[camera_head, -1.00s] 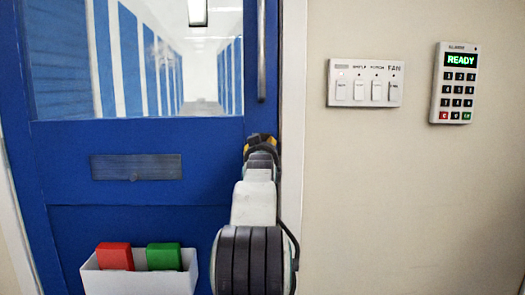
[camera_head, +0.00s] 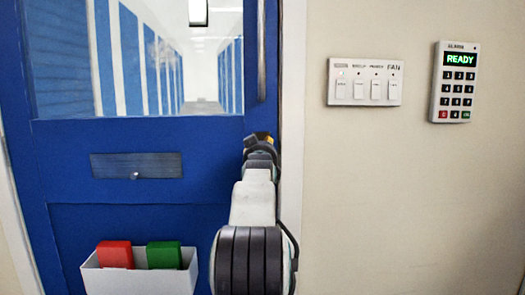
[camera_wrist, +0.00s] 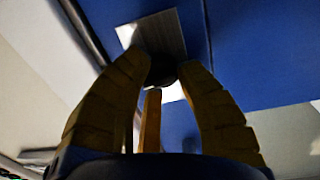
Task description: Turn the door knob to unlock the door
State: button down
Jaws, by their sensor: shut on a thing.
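The blue door (camera_head: 215,165) fills the left half of the head view, with a glass pane in its upper part. In the wrist view a dark knob (camera_wrist: 163,73) stands out from a metal plate (camera_wrist: 165,32) on the blue door (camera_wrist: 262,50). The yellow fingers of my gripper (camera_wrist: 168,70) are closed around the knob, and their tips hide its sides. In the head view my gripper (camera_head: 259,138) is at the door's right edge, and my arm hides the knob there. The door looks closed in its frame.
A metal slot plate (camera_head: 110,166) is on the door. Below it a white bin (camera_head: 135,283) holds a red block (camera_head: 115,254) and a green block (camera_head: 163,255). A vertical bar handle (camera_head: 261,50) is above my gripper. A switch panel (camera_head: 365,82) and keypad reading READY (camera_head: 455,100) are on the wall.

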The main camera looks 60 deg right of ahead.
jog(key=n+b, duration=0.1)
jog(key=n, duration=0.4)
jog(key=shift+a+r, duration=0.1)
jog(key=shift+n, duration=0.4)
dwell(0.3)
jog(key=c, duration=0.9)
grip_release()
jog(key=shift+w, duration=0.1)
jog(key=shift+a, duration=0.1)
jog(key=shift+f+v, duration=0.15)
jog(key=shift+v, duration=2.85)
jog(key=shift+f+v, duration=0.1)
jog(key=shift+v, duration=2.85)
